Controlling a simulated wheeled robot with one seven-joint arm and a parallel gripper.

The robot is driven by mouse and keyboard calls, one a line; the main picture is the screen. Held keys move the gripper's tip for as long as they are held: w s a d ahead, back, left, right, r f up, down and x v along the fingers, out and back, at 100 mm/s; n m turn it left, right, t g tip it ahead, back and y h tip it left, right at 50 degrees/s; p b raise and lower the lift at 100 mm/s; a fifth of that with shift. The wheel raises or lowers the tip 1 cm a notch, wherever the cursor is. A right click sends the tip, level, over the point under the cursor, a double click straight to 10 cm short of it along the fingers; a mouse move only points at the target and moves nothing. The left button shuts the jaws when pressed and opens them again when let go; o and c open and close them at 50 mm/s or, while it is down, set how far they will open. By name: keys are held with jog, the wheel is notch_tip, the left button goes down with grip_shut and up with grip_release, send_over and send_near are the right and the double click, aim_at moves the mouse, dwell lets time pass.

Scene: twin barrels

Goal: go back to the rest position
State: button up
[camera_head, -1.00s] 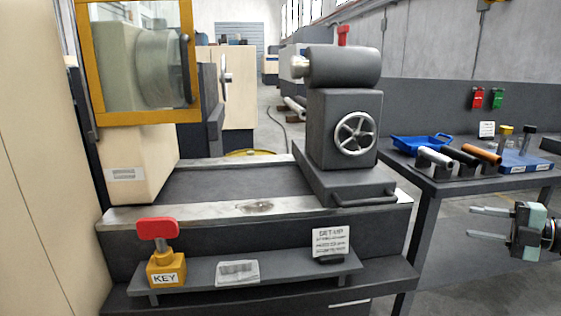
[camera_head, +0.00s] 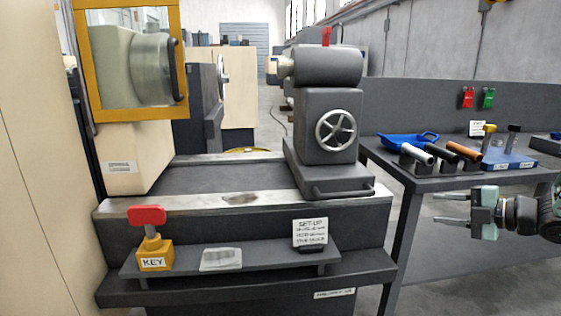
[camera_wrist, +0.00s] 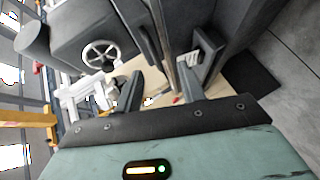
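My gripper (camera_head: 437,208) is at the right of the head view, in front of the side bench. Its two fingers point left and are apart, with nothing between them. In the wrist view the fingers (camera_wrist: 160,86) also stand apart and empty. The lathe's tailstock (camera_head: 330,130) with its handwheel stands on the bed to the left of my gripper. A red-handled key (camera_head: 148,226) stands in a yellow block marked KEY on the front shelf.
The side bench (camera_head: 437,185) holds a blue tray (camera_head: 405,141), several bars in holders and a blue stand (camera_head: 515,162). A yellow-framed guard (camera_head: 82,60) is at the left. A set-up card (camera_head: 310,232) stands on the shelf. Open floor shows beneath the bench.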

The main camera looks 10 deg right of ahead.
jog(key=w+a+r+m+g+h, duration=0.1)
jog(key=w+a+m+h, duration=0.15)
jog(key=a, duration=0.55)
jog(key=w+a+m+g+h, duration=0.1)
jog(key=a+m+h, duration=0.1)
jog(key=a+m, duration=0.35)
jog(key=s+a+m+g+h, duration=0.2)
jog(key=s+a, duration=0.4)
jog(key=a, duration=0.3)
jog(key=s+a+f+m+g+h, duration=0.1)
jog(key=s+a+m+g, duration=0.3)
jog(key=s, duration=1)
jog(key=s+a+m+g+h, duration=0.1)
jog(key=s+a+g, duration=0.4)
jog(key=s, duration=0.8)
notch_tip(320, 180, up, 13)
jog(key=t+p, duration=0.1)
jog(key=p, duration=1.3)
jog(key=shift+w+a+r, duration=0.2)
jog(key=shift+a, duration=0.15)
jog(key=shift+y, duration=0.25)
